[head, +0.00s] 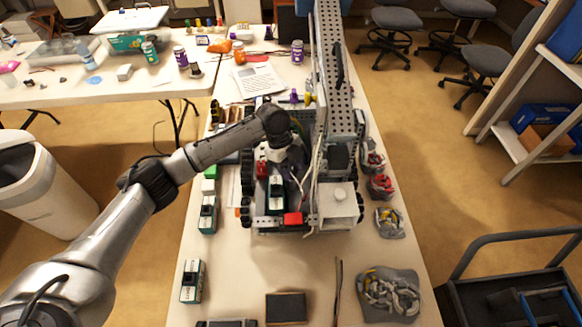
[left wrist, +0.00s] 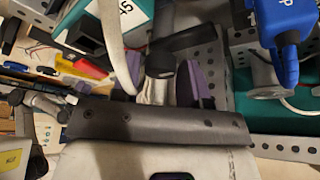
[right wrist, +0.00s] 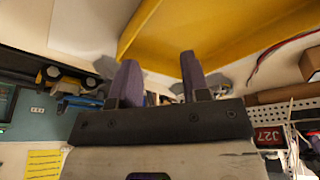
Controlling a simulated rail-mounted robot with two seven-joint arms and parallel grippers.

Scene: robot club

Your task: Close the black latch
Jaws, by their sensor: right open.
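The left gripper (head: 284,158) reaches down into the robot on the table. In the left wrist view, a black lever-like part with a rounded end (left wrist: 161,63) sits between the finger pads of this gripper (left wrist: 162,80); it looks like the latch. The pads stand apart, one partly behind a pale cable; whether they touch the part I cannot tell. In the head view the arm hides this spot. The right gripper (right wrist: 160,80) is open and empty, seen only in its own wrist view, below a yellow surface (right wrist: 215,35).
The robot's perforated metal mast (head: 328,40) rises right of my left arm. A blue part (left wrist: 286,35) and cables crowd the left gripper. A battery (head: 192,281) and grey bags (head: 389,296) lie on the table (head: 240,262).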

